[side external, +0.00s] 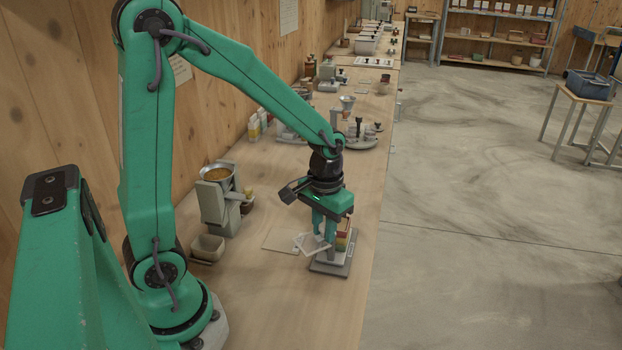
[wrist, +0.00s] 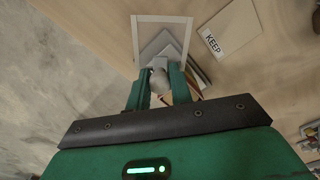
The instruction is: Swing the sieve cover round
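My gripper (side external: 324,234) points down over the stand. In the wrist view my fingers (wrist: 159,72) stand on either side of a small grey piece at the cover's near end, with no clear gap. The fingers and palm hide much of the stand.
A flat pale card marked KEEP (wrist: 228,30) lies on the bench beside the stand. More apparatus (side external: 362,133) stands behind. The bench edge is close on the right.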

